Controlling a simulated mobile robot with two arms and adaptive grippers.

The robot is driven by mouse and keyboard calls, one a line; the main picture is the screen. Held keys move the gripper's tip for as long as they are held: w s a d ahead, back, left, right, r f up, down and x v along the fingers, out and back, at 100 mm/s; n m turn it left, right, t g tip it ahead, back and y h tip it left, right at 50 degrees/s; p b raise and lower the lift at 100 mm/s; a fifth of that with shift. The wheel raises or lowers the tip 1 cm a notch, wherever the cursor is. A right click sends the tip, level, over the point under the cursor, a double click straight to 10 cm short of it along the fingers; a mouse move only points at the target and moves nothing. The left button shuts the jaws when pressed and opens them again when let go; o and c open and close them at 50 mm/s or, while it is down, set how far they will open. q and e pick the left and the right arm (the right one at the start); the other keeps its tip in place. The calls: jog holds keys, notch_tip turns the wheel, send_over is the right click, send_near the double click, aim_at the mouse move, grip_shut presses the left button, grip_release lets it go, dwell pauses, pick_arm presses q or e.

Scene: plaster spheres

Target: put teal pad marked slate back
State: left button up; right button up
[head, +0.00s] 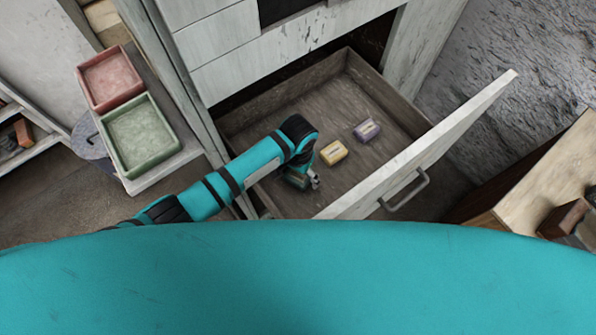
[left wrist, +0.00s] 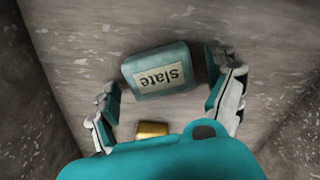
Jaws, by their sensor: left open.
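The teal pad marked "slate" (left wrist: 157,62) lies on the drawer floor in the left wrist view, its label upside down in that picture. My left gripper (head: 309,181) is inside the open drawer (head: 295,122), low and near its left front part. In the left wrist view its two fingers are spread, one on each side of the pad. The right finger is close to the pad's edge; whether it touches I cannot tell. In the head view my wrist hides most or all of the teal pad. My right gripper is not in view.
A yellow pad (head: 334,153) and a purple pad (head: 367,130) lie in the drawer, right of my gripper. The drawer's front panel (head: 430,150) has a handle. A pink tray (head: 110,78) and a green tray (head: 140,136) stand on a ledge at the left.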

aim_at(298, 175)
pick_arm(q)
notch_tip(298, 175, up, 12)
jog(key=p, duration=0.2)
jog(key=shift+r, duration=0.2)
dwell(0.7)
